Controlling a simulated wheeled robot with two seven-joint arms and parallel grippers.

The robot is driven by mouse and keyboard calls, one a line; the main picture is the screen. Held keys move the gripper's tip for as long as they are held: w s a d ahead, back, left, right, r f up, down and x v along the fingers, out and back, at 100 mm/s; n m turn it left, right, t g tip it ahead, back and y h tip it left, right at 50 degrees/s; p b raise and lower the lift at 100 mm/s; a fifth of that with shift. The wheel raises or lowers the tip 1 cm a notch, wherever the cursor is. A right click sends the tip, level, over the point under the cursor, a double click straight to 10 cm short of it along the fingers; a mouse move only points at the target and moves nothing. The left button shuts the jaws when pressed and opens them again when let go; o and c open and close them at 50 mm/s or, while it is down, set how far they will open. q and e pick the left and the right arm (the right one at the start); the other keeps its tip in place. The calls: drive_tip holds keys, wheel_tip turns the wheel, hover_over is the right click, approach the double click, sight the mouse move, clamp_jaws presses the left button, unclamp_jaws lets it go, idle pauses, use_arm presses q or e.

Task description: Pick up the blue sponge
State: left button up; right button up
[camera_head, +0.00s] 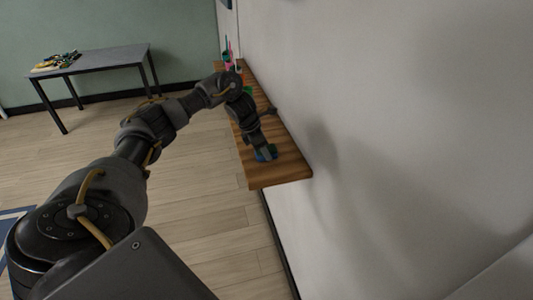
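The blue sponge (271,153) is a small blue patch on the wooden shelf (268,178), close to its near end. My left arm comes in from the left, and its gripper (263,152) points down over the sponge. The gripper hides much of the sponge. The fingertips are at the sponge, but they are too small and dark to show whether they are apart or closed on it. My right gripper is not in view.
The shelf runs along the white wall (400,110). Pink, green and other small items (230,54) stand at its far end. A grey table (105,60) with a pile of small items (57,62) stands at the back left. Wooden floor lies between.

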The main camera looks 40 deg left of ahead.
use_arm(q)
drive_tip(key=c, duration=0.4)
drive_tip(key=shift+o, duration=0.2)
drive_tip(key=shift+r, duration=0.15)
drive_tip(key=shift+r+b, duration=0.55)
drive_tip(key=shift+b, duration=0.05)
drive_tip(key=s+d+r+p, duration=0.1)
drive_tip(key=s+d+r, duration=0.6)
drive_tip(key=s+r, duration=0.4)
drive_tip(key=shift+s+d+r, duration=0.2)
drive_tip(key=shift+s+r, duration=0.15)
drive_tip(key=shift+s, duration=0.2)
